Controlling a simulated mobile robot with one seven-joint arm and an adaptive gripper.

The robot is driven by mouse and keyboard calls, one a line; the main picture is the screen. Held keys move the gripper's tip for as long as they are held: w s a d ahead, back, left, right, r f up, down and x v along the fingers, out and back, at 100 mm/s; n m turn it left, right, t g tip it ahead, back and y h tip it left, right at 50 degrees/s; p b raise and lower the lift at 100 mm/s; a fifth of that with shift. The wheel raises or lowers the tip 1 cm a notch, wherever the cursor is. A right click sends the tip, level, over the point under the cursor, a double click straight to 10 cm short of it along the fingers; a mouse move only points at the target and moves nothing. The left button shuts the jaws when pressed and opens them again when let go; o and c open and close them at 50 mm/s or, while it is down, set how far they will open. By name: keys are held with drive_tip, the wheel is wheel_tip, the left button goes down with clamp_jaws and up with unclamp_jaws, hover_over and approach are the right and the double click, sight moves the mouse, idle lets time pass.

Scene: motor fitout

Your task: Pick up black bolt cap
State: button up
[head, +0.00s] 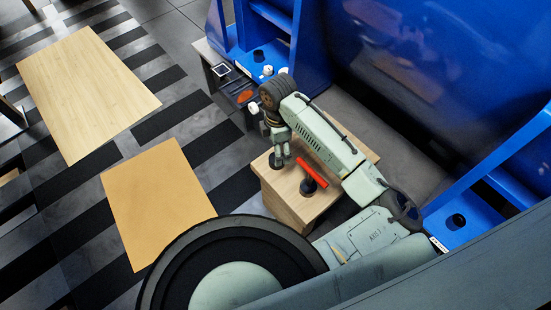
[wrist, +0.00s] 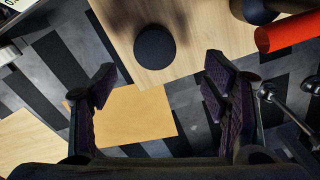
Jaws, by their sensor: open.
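The black bolt cap (wrist: 155,43) is a round, flat-topped black piece on the wooden block (wrist: 207,40), near its edge in the wrist view. In the head view the cap (head: 273,161) shows as a small dark patch beside and partly behind the fingertips. My gripper (wrist: 158,82) is open and empty, with its two dark fingers spread wide. The cap appears between the lines of the fingers, beyond their tips. In the head view my gripper (head: 281,158) points down over the block's far left part, close to the cap.
Blue machine frames (head: 290,50) rise behind. A dark bench (head: 222,75) holds small parts. Flat boards (head: 85,90) lie on the striped floor at left.

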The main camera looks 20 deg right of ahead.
sight(271, 157)
drive_tip(key=f, duration=0.8)
drive_tip(key=shift+w+a+p, duration=0.2)
drive_tip(key=shift+w+p, duration=0.1)
drive_tip(key=shift+p, duration=0.05)
drive_tip(key=shift+r, duration=0.1)
drive_tip(key=c, duration=1)
drive_tip(key=shift+c, duration=0.2)
